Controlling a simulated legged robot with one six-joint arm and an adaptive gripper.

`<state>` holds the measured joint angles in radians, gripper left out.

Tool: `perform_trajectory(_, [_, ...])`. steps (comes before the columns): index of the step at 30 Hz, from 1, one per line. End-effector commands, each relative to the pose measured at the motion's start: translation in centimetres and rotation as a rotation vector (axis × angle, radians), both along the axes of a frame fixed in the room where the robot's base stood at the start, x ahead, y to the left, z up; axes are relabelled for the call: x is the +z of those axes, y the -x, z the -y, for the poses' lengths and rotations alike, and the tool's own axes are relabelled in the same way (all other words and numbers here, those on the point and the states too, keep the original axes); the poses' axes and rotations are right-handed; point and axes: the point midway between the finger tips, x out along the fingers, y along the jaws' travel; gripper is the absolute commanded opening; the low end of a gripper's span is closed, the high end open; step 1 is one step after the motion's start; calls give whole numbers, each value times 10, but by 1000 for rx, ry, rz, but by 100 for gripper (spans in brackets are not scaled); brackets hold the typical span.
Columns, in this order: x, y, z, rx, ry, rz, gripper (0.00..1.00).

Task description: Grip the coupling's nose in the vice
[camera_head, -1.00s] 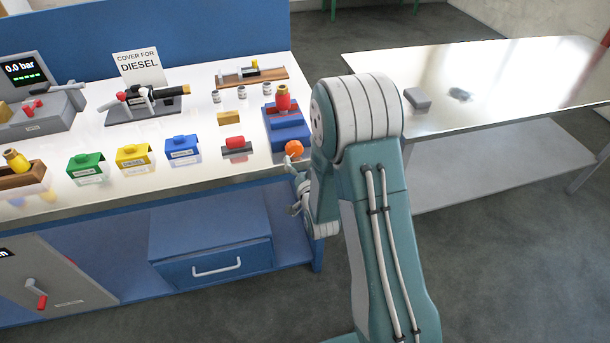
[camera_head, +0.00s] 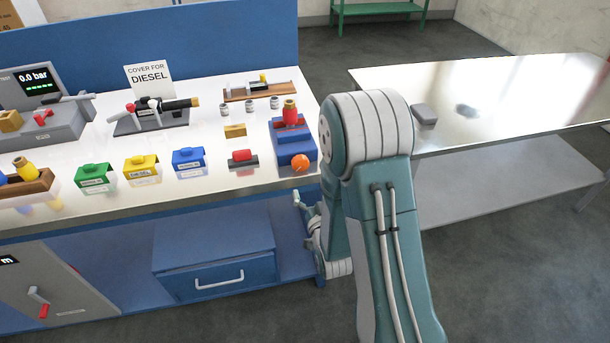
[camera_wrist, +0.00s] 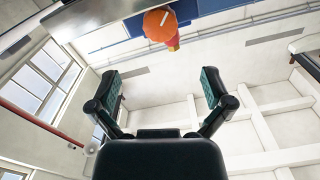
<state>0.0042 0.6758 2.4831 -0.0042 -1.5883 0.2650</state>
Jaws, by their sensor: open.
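The blue vice (camera_head: 295,147) stands at the right end of the bench. A red coupling with a brass-coloured top (camera_head: 290,115) stands upright at its red jaws; whether the jaws touch its nose I cannot tell. An orange ball knob (camera_head: 301,162) is on the vice's front and shows at the top of the wrist view (camera_wrist: 160,25). My gripper (camera_wrist: 163,82) is open and empty, its fingers wide apart and pointing up toward the knob. In the head view it is partly hidden beside my arm, below the bench edge and apart from the vice.
A red block on a dark base (camera_head: 242,158) lies left of the vice. Green (camera_head: 95,179), yellow (camera_head: 141,170) and blue (camera_head: 188,162) covers stand along the front edge. A blue drawer unit (camera_head: 215,255) is below. A metal table (camera_head: 520,90) stands at right.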

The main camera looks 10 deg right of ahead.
Motion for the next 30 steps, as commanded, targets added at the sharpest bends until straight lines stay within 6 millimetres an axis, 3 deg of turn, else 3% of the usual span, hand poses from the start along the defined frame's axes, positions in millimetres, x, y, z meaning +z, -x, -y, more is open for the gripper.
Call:
perform_trajectory(3, [0,-4,-1,0,131,0,100])
perform_trajectory(8, [0,-11,-1,0,185,1,100])
perform_trajectory(24, [0,-99,-1,0,181,2,100])
perform_trajectory(30, [0,-113,-1,0,180,1,100])
